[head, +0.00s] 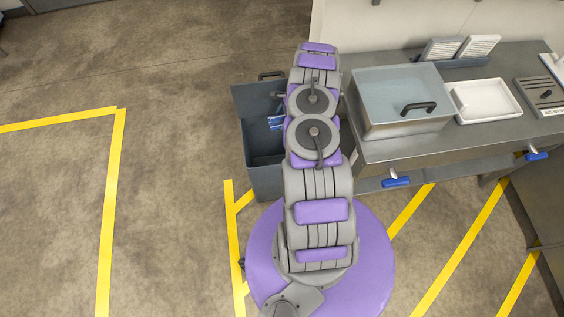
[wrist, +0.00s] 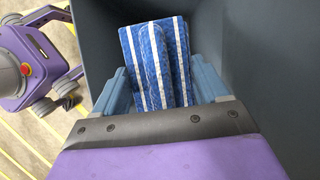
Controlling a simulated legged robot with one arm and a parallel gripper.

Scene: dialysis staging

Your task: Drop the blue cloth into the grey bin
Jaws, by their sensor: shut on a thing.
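The blue cloth (wrist: 157,62), with white stripes, is folded between the fingers of my gripper (wrist: 169,92) in the wrist view. My gripper is shut on it. The grey bin (wrist: 280,70) surrounds the cloth and fingers in that view, with its dark walls on the sides. In the head view the bin (head: 264,172) stands on the floor left of the steel counter, with its lid raised. A small bit of the blue cloth (head: 276,123) shows over the bin's opening there. My arm hides the bin's right part and most of my gripper.
A steel counter (head: 440,144) stands right of the bin. It bears a lidded container (head: 400,92) with a black handle and a white tray (head: 487,101). Yellow lines (head: 112,200) mark the floor. The floor to the left is clear.

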